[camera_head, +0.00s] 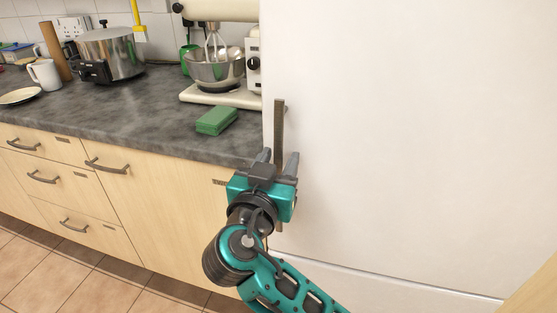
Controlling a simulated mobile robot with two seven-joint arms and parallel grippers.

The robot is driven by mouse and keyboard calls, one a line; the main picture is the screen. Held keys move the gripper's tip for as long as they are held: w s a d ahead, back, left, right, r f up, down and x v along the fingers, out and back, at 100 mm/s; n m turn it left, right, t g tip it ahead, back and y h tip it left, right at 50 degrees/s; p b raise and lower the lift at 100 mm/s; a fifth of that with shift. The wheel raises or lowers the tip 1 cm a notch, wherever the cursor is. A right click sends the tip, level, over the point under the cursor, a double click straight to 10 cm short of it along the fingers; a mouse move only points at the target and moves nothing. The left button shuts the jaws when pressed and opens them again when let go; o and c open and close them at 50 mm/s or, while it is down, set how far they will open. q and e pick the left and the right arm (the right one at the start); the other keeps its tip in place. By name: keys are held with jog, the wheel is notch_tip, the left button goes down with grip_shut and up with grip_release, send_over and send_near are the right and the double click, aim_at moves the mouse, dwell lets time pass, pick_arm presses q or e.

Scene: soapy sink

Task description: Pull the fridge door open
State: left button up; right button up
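The white fridge door (420,130) fills the right of the view and looks shut. Its handle (279,125), a thin grey-brown upright bar, stands near the door's left edge. My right gripper (277,161), teal with grey fingers, is in front of the handle. Its fingers are apart, one on each side of the bar in the picture. I cannot tell whether the bar is between the fingers in depth or whether they touch it. The gripper body hides part of the handle's lower half. My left gripper is not in view.
A grey counter (130,115) above wooden drawers (90,180) lies left of the fridge. A green sponge (216,121) and a cream stand mixer (218,92) are near the fridge. The tiled floor (70,275) at lower left is clear.

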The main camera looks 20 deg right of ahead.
grip_shut()
dwell(0.6)
